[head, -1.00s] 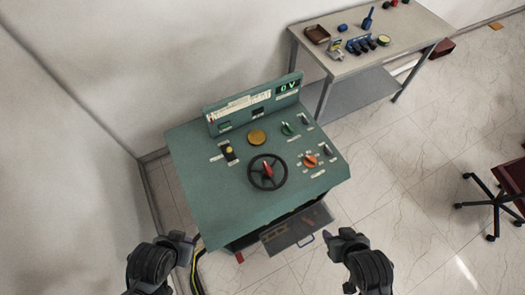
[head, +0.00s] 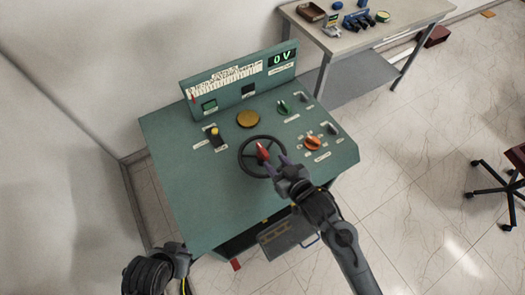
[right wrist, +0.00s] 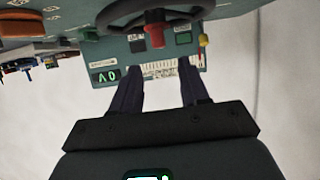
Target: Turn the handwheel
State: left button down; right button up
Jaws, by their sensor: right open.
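The handwheel (head: 241,158) is a black spoked ring with a red pointer-shaped centre (head: 262,150), on the green console top. Its rim also shows at the top of the right wrist view (right wrist: 112,14). My right gripper (head: 276,162) is open, its dark fingers over the wheel's right lower side in the head view. In the right wrist view its fingers (right wrist: 157,80) are apart with nothing between them, and the red centre lies beyond. I cannot tell if they touch the rim. My left gripper (head: 178,248) is near the console's front left; its jaws are unclear.
A side table (head: 370,40) stands behind right.

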aim_at(263, 149)
jog(key=x, duration=0.9)
jog(key=shift+w+a, duration=0.15)
jog(key=shift+w, duration=0.1)
jog(key=shift+c, duration=0.3)
grip_shut()
